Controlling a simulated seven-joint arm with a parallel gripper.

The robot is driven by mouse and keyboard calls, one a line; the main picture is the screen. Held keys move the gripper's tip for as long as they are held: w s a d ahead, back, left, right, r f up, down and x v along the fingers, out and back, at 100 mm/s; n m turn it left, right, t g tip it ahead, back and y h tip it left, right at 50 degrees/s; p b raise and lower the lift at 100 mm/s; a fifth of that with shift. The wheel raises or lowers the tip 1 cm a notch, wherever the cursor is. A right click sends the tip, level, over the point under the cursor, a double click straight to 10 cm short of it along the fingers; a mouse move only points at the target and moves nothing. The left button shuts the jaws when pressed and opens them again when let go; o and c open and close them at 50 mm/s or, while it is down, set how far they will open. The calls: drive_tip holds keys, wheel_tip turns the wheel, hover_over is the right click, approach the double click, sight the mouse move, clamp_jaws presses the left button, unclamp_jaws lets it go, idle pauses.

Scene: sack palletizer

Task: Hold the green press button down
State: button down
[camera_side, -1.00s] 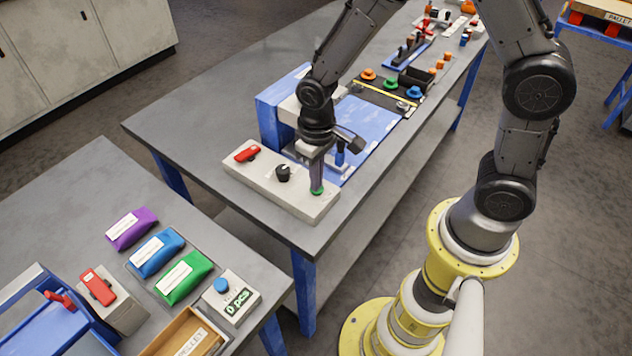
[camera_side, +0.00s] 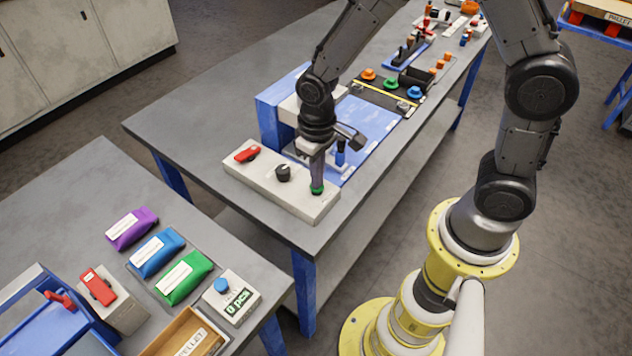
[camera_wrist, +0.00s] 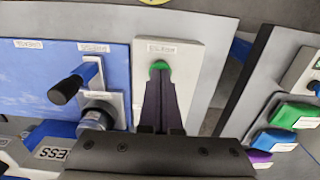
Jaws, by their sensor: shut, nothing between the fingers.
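The green press button (camera_side: 317,190) sits at the near right end of a pale control box (camera_side: 240,179). My gripper (camera_side: 317,184) points down, shut and empty, with its fingertips at the top of the button. In the wrist view the button's green edge (camera_wrist: 160,65) shows just past my shut fingertips (camera_wrist: 159,75), which hide part of it. The tips look in contact with it; how far it is pressed down I cannot tell.
The box also carries a black knob (camera_side: 283,173) and a red switch (camera_side: 247,154). A blue press station (camera_side: 275,122) with a dark-handled lever (camera_side: 340,152) stands just behind. A nearer table holds purple, blue and green sacks (camera_side: 184,278) and a counter box (camera_side: 232,296).

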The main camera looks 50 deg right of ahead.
drive_tip(key=shift+r, duration=3.1)
drive_tip(key=s+d+r+m+t, duration=0.1)
drive_tip(key=s+d+r+t, duration=0.15)
drive_tip(key=r, duration=0.45)
drive_tip(key=s+d+r+t, duration=0.2)
drive_tip(key=s+r, duration=0.1)
drive_tip(key=r, duration=0.4)
drive_tip(key=s+d+n+t, duration=0.1)
drive_tip(key=s+d, duration=0.1)
drive_tip(key=s, duration=0.7)
drive_tip(key=shift+s+r, duration=0.15)
drive_tip(key=shift+s, duration=0.25)
